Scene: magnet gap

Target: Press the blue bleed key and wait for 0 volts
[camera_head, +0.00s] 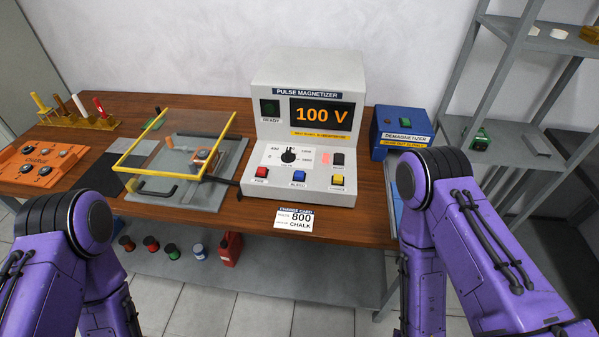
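The pulse magnetizer (307,150) is a white console at the middle back of the wooden table. Its display (321,114) reads 100 V in orange. The blue bleed key (298,177) is on its sloped front panel, between a red key (261,173) on the left and a yellow key (337,181) on the right. A black dial (289,156) sits above the blue key. Nothing touches the blue key. My two purple arms come in at the lower left and lower right. Neither gripper shows in this view.
A yellow-framed clear guard (181,115) stands over a grey fixture left of the console. A blue demagnetizer (402,132) is to the right. A card (294,218) reading 800 hangs at the front edge. Grey shelving (485,125) stands right.

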